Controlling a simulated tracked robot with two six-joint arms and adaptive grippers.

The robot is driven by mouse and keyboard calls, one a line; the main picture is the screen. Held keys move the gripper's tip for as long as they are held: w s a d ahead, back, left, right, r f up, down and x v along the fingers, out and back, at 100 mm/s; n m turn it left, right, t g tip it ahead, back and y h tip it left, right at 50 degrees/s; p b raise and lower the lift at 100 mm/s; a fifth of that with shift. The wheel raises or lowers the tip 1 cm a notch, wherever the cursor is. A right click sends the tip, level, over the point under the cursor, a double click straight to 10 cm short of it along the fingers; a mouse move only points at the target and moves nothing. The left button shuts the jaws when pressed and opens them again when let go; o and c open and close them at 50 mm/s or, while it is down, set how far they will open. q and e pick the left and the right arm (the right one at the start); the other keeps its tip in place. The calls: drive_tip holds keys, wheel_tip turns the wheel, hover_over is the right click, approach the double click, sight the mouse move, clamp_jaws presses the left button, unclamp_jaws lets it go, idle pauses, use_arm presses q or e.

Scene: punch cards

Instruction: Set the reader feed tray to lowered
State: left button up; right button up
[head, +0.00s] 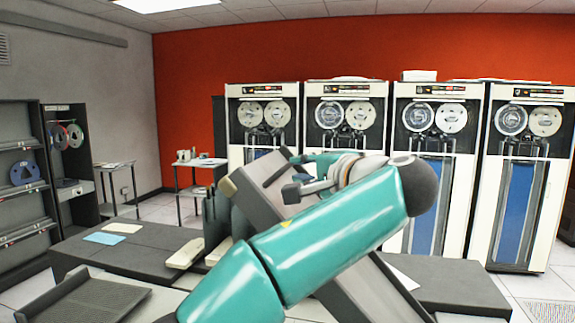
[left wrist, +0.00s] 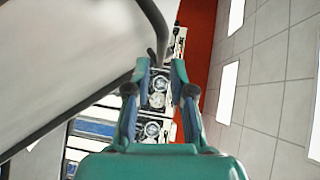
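A large tilted grey panel (head: 262,190), likely part of the card reader with its feed tray, rises behind my left arm in the head view. The arm hides much of it, and I cannot tell the tray's setting. My left gripper (head: 290,175) is at the panel's upper part, partly hidden. In the left wrist view my left gripper (left wrist: 161,68) has its two teal fingers apart. A dark bent bar (left wrist: 155,30) along the edge of a pale panel (left wrist: 65,60) reaches close to the fingertips. I cannot tell whether they touch. My right gripper is out of view.
A dark desk (head: 130,250) holds a blue card (head: 104,238) and pale card stacks (head: 185,254). A ridged dark tray (head: 85,303) is at lower left. Several tape drives (head: 520,180) line the red back wall. A small side table (head: 200,163) stands behind.

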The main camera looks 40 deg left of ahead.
sight(288, 164)
use_arm(q)
drive_tip(key=p+x, duration=0.1)
drive_tip(key=x, duration=0.4)
drive_tip(key=shift+w+a, duration=0.1)
drive_tip(key=shift+a, duration=0.25)
drive_tip(key=shift+c, duration=0.4)
drive_tip(key=shift+f, duration=0.1)
clamp_jaws()
